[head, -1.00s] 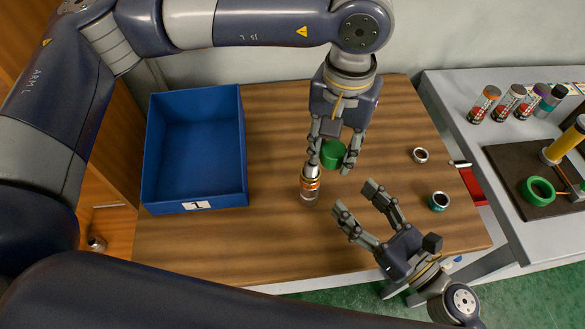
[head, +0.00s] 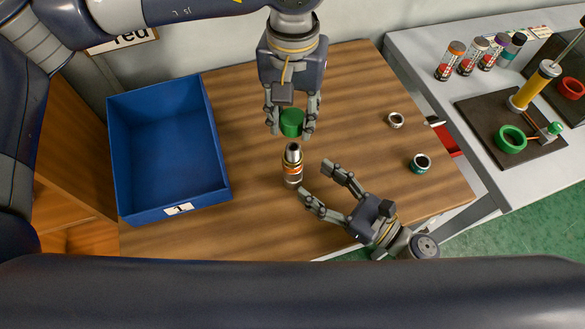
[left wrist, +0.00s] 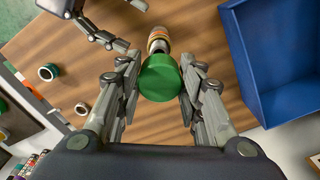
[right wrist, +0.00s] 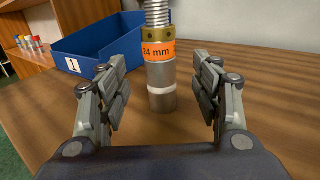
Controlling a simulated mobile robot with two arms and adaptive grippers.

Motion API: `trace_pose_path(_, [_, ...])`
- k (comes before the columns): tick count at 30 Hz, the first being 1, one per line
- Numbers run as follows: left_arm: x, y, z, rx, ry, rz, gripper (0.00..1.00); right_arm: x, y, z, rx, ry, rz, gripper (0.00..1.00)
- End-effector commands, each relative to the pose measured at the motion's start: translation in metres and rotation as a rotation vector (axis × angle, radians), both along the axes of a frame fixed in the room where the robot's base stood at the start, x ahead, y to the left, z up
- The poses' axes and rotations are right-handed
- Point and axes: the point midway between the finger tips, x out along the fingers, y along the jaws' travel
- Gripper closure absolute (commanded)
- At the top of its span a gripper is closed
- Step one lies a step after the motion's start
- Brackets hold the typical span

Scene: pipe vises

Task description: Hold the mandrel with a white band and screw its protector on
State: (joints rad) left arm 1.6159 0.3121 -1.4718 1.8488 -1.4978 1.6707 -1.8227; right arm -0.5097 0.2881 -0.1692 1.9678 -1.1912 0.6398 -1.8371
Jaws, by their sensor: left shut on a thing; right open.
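The mandrel (head: 292,168) stands upright on the wooden table, with a bare threaded top. In the right wrist view the mandrel (right wrist: 160,75) shows an orange "24 mm" label and a pale band below it. My left gripper (head: 290,131) is shut on the green protector (head: 291,121), held just beyond the mandrel's top in the head view and apart from it. In the left wrist view the protector (left wrist: 160,78) sits between the fingers and hides part of the mandrel. My right gripper (head: 316,180) is open, low beside the mandrel, which stands between its spread fingers.
A blue bin (head: 178,209) labelled 1 stands at the left. A silver ring (head: 396,120) and a teal-sided ring (head: 420,163) lie on the table's right. A side bench holds several capped tubes and a dark board (head: 480,118) with a green ring (head: 510,139).

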Motion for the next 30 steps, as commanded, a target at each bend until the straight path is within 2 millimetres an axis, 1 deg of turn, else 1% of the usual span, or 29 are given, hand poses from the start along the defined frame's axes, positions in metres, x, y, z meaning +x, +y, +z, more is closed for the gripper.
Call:
trace_pose_path(1, [0.000,0.000,0.000,0.000,0.000,-0.001,0.79,0.001,0.000,-0.011,0.004,0.003,-0.004,0.41])
trace_pose_path(5, [0.000,0.000,0.000,0.000,0.000,-0.001,0.79,0.001,0.000,-0.035,0.005,0.003,-0.003,0.41])
trace_pose_path(6, [0.000,0.000,0.000,0.000,0.000,-0.001,0.79,0.008,0.009,-0.030,0.006,-0.006,0.000,0.41])
trace_pose_path(9, [0.000,0.000,0.000,0.000,0.000,-0.001,0.79,0.020,0.024,-0.030,0.003,-0.005,0.000,0.41])
trace_pose_path(15, [0.000,0.000,0.000,0.000,0.000,0.000,0.79,0.038,0.047,-0.031,0.003,-0.003,0.001,0.41])
trace_pose_path(21, [0.000,0.000,0.000,0.000,0.000,-0.001,0.79,0.047,0.057,-0.031,0.000,-0.001,-0.001,0.41])
trace_pose_path(30, [0.000,0.000,0.000,0.000,0.000,-0.001,0.79,0.047,0.059,-0.031,0.001,-0.001,0.000,0.41])
